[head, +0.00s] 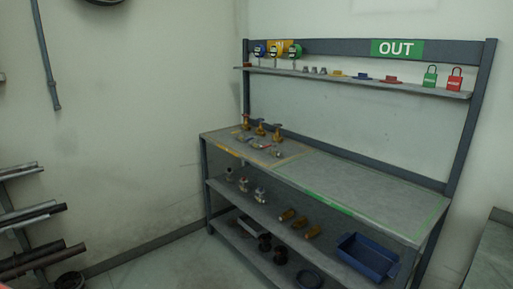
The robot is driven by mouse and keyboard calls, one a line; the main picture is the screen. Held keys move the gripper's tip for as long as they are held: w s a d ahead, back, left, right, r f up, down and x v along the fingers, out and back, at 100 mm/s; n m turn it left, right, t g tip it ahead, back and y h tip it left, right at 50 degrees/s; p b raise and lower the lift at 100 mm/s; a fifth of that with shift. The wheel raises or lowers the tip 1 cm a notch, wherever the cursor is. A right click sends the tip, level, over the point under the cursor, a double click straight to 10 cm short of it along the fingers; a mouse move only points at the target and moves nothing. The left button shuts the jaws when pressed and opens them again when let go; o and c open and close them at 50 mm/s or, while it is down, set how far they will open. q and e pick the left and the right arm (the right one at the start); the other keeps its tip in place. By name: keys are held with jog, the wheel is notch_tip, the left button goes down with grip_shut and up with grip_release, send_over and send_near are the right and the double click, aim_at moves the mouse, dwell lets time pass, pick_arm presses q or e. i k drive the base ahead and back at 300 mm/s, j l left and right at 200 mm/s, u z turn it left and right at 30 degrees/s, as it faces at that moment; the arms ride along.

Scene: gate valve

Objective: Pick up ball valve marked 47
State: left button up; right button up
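Several small valves stand at the left end of the workbench top, inside a yellow-outlined area. The back ones are brass-coloured valves (277,133) standing upright. In front of them lie smaller metallic valves (276,153), some with coloured parts that look like handles. These may be ball valves, but no number is readable, so I cannot tell which is marked 47. Neither of my grippers is in view.
The bench (365,185) has a clear, green-outlined right half under an OUT sign (397,49). Its upper shelf (425,90) carries gauges, small parts and padlocks. Lower shelves hold fittings and a blue tray (367,257). A pipe rack (30,216) stands left; floor between is open.

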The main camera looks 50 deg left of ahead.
aim_at(256, 143)
jog(key=u, duration=1.55)
